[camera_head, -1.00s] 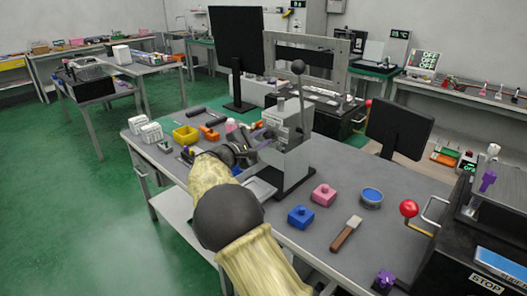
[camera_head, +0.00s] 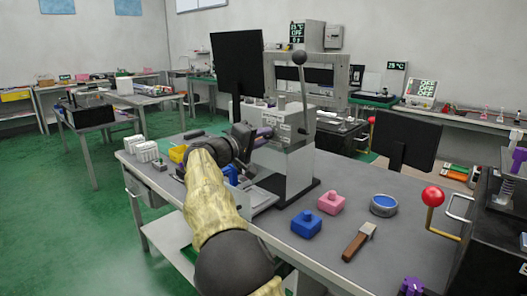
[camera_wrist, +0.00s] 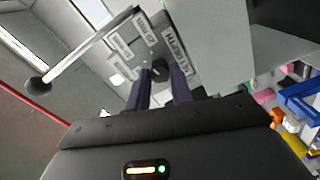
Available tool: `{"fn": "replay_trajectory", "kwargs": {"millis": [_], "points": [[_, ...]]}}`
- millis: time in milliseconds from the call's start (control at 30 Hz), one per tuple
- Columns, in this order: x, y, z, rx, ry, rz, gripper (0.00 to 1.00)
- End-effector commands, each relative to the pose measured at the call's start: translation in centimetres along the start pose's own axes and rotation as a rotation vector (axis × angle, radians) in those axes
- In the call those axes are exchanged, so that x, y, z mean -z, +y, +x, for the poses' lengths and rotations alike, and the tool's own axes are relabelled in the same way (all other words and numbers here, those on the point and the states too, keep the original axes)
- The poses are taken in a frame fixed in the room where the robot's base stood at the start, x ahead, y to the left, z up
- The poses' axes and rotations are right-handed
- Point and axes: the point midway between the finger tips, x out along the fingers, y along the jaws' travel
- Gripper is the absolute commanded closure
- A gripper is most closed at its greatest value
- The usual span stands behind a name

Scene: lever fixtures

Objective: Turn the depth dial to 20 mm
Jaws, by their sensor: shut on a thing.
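The grey press-like machine (camera_head: 293,165) stands on the workbench, with a long lever ending in a dark ball. The wrist view shows its labelled panel (camera_wrist: 143,38) close up, with one label appearing to read "set depth". The depth dial (camera_wrist: 160,68) is a small dark knob below the labels. My gripper (camera_wrist: 164,82) is shut on the dial, with its two dark purple fingers either side of it. In the head view my gripper (camera_head: 264,133) reaches the machine's left face from the left. The fingers hide part of the dial, and I cannot read its setting.
A blue block (camera_head: 306,224), a pink block (camera_head: 331,202), a round blue-topped tin (camera_head: 383,206) and a wooden-handled tool (camera_head: 358,242) lie right of the machine. A red ball-topped lever (camera_head: 433,197) stands farther right. The lever's ball (camera_wrist: 39,87) hangs left in the wrist view.

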Motion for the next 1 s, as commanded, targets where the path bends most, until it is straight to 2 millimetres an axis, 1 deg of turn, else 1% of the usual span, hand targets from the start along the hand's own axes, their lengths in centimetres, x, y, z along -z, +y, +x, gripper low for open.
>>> {"fn": "replay_trajectory", "kwargs": {"millis": [33,333,500,867,900,967,1000], "points": [[-0.31,-0.73,0.06,0.002,-0.006,0.035,1.0],[-0.24,-0.56,0.06,0.003,-0.008,0.187,1.0],[-0.19,-0.43,0.06,0.003,-0.008,0.219,1.0],[-0.18,-0.39,0.06,0.004,-0.009,0.224,1.0],[-0.18,-0.4,0.06,0.004,-0.009,0.224,0.76],[-0.16,-0.39,0.06,0.004,-0.008,0.224,0.64],[-0.15,-0.35,0.05,0.004,-0.007,0.224,0.56]]}}
